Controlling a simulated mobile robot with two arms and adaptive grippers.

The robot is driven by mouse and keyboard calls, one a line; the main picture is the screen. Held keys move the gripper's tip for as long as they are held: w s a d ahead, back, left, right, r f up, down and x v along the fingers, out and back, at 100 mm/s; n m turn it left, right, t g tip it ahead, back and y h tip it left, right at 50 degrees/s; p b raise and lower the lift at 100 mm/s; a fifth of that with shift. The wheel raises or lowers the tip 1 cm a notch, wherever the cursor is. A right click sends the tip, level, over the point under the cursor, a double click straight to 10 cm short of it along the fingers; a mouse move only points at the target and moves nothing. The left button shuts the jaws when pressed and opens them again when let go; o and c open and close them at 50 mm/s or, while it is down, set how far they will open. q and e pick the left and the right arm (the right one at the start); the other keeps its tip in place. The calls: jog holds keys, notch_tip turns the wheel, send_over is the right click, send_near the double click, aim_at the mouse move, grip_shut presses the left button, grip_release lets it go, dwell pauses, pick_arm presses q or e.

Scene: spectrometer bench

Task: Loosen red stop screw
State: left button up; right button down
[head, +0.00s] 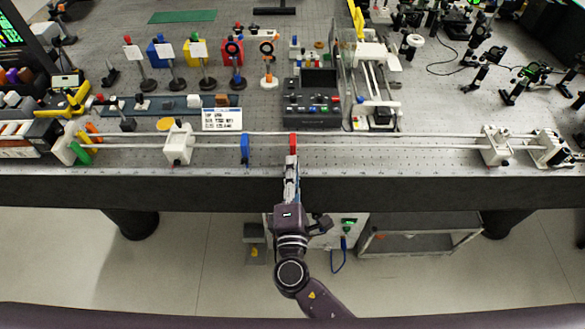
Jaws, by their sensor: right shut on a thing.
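A red stop (292,140) sits on the pair of long rails along the front of the bench. My right gripper (291,163) comes up from the front edge and is shut at the near side of the red stop, on its screw. The fingers hide the screw itself. A blue stop (245,148) sits on the same rails a little to the left. My left gripper is not in view.
White rail holders stand at the left (179,145) and right (495,146). A dark control box (311,112) and a label card (222,119) are behind the rails. The rails right of the red stop are clear up to the right holder.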

jog(key=n+p, duration=0.1)
jog(key=n, duration=0.4)
jog(key=n+p, duration=0.1)
jog(key=n, duration=0.4)
jog(key=shift+s+f, duration=0.1)
jog(key=shift+f, duration=0.1)
dwell(0.4)
jog(key=c, duration=2)
grip_release()
jog(key=shift+r, duration=0.1)
jog(key=shift+o, duration=0.2)
jog(key=s, duration=1.2)
